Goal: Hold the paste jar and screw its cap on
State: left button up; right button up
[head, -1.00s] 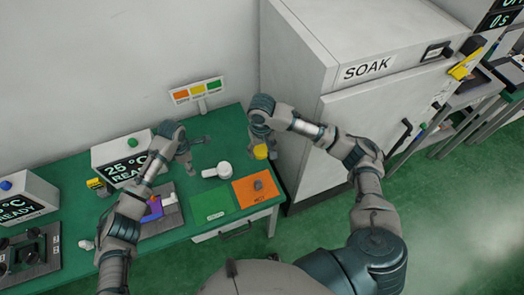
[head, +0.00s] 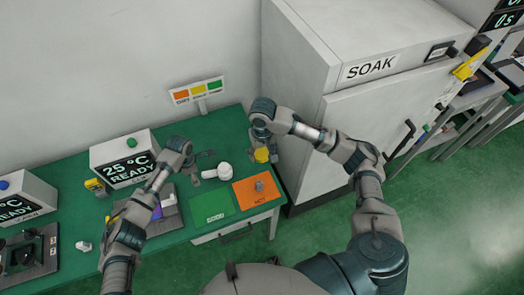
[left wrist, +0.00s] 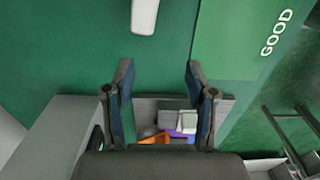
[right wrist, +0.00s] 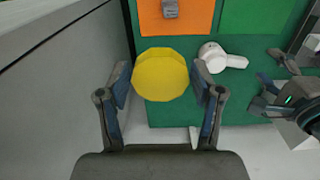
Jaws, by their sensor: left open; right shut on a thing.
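The paste jar, a white round body (head: 225,170) with a handle-like arm pointing left, lies on the green bench and also shows in the right wrist view (right wrist: 211,54). In the left wrist view its white arm (left wrist: 145,14) is at the top edge, beyond the fingertips. My left gripper (left wrist: 159,76) is open and empty, just left of the jar, apart from it. My right gripper (right wrist: 160,78) is shut on the yellow cap (right wrist: 160,76), which also shows in the head view (head: 262,156), right of and apart from the jar.
A green GOOD mat (head: 212,206) and an orange mat (head: 259,192) with a grey piece lie in front of the jar. The tall SOAK cabinet (head: 365,130) stands close on the right. A 25 °C box (head: 125,163) is at left.

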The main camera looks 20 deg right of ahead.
pick_arm(q)
notch_tip(320, 180, down, 6)
jog(key=b, duration=0.6)
jog(key=shift+r, duration=0.1)
pick_arm(e)
notch_tip(320, 180, down, 8)
pick_arm(q)
jog(key=shift+r, duration=0.1)
pick_arm(e)
jog(key=shift+s, duration=0.1)
pick_arm(q)
grip_shut()
grip_release()
notch_tip(320, 180, up, 12)
pick_arm(e)
jog(key=shift+r, duration=0.1)
